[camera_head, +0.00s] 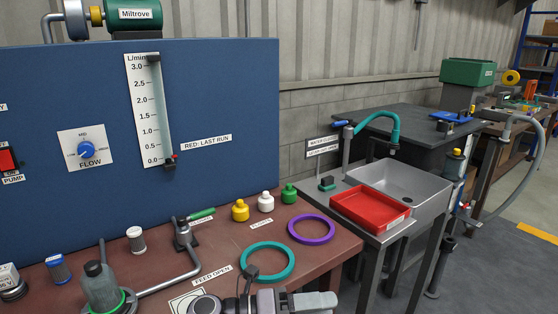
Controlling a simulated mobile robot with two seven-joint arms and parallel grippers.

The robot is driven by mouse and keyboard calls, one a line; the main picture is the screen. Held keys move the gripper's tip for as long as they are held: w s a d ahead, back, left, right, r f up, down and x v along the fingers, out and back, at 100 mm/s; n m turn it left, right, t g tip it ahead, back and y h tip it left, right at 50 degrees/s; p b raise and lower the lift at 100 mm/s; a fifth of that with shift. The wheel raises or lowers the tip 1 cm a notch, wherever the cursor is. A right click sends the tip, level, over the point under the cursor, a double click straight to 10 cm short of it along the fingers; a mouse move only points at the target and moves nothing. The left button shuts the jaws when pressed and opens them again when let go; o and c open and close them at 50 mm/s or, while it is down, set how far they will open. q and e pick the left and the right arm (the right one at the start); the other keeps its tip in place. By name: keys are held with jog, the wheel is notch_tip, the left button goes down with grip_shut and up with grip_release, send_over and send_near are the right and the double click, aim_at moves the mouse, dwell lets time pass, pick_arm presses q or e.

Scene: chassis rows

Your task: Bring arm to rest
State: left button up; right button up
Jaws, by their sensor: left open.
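My left gripper (318,301) shows at the bottom edge of the head view, in front of the brown bench (330,240). It is open, with no object visible in it; its lower part is cut off by the frame. The grey wrist behind it lies left of the fingers. A purple ring (311,230) lies farther back. My right gripper is not in view.
A blue panel (230,90) with a flow gauge (150,110) stands behind the bench. Yellow (240,211), white (266,202) and green (289,194) stoppers stand at its foot. A pipe with a green-handled valve (184,232) is at left. A sink with a red tray (370,208) is right.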

pick_arm(q)
jog(key=s+a+f+n+t+y+p, duration=0.1)
jog(key=a+f+n+t+y, duration=0.3)
jog(key=n, duration=0.5)
jog(key=s+a+f+n+t+y, duration=0.1)
jog(key=a+n+t+y, duration=0.2)
jog(key=a+n+t, duration=0.4)
jog(key=s+a+f+n+t+y+p, duration=0.1)
jog(key=a+f+n+t+y, duration=0.25)
jog(key=n, duration=0.65)
jog(key=s+a+f+n+g+y, duration=0.2)
jog(key=s+a+f+n+g, duration=0.1)
jog(key=s+a+f+n, duration=0.2)
jog(key=s+a+f+n+g+y+p, duration=0.1)
jog(key=s+a+f+n+g+y, duration=0.2)
jog(key=s+a, duration=0.4)
notch_tip(320, 180, down, 2)
jog(key=shift+s+a+f+n, duration=0.1)
jog(key=shift+s+a+n, duration=0.2)
jog(key=shift+s+n, duration=0.8)
jog(key=shift+s+y, duration=0.15)
jog(key=shift+y, duration=0.2)
